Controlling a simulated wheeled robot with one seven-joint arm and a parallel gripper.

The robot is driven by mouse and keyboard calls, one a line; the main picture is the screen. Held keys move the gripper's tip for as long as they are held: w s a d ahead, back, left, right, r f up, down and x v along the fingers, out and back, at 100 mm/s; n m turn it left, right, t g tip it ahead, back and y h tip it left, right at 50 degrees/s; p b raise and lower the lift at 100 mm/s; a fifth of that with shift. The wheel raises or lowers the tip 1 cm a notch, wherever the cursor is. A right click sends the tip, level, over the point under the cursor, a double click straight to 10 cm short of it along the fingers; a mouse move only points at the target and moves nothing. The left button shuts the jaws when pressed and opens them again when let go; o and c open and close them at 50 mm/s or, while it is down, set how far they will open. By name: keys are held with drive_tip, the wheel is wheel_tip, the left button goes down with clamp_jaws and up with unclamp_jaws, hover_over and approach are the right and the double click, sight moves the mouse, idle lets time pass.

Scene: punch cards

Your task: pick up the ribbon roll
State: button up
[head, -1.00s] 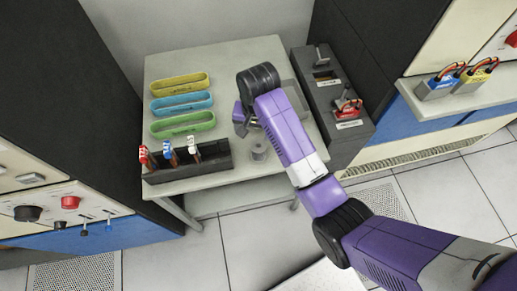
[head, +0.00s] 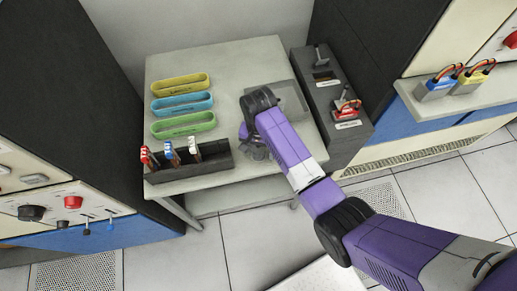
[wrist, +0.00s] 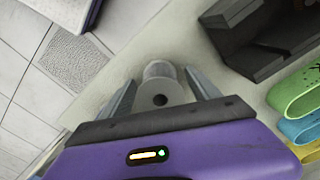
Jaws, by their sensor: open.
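The ribbon roll (wrist: 148,93) is a small pale grey cylinder with a dark hole in its end. In the wrist view it sits between the two fingers of my gripper (wrist: 161,88). The fingers are open on either side of it, and I cannot tell whether either touches it. In the head view my gripper (head: 256,149) is low over the front of the grey table (head: 222,68), and it hides most or all of the roll.
A dark rack (head: 206,165) with red, blue and white tagged items stands left of my gripper. Yellow (head: 180,84), blue (head: 182,103) and green (head: 184,124) trays lie behind it. A dark box (head: 341,134) adjoins the table on the right. Bare tabletop lies behind my gripper.

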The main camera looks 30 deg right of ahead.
clamp_jaws()
idle(0.3)
drive_tip(key=shift+r, duration=0.1)
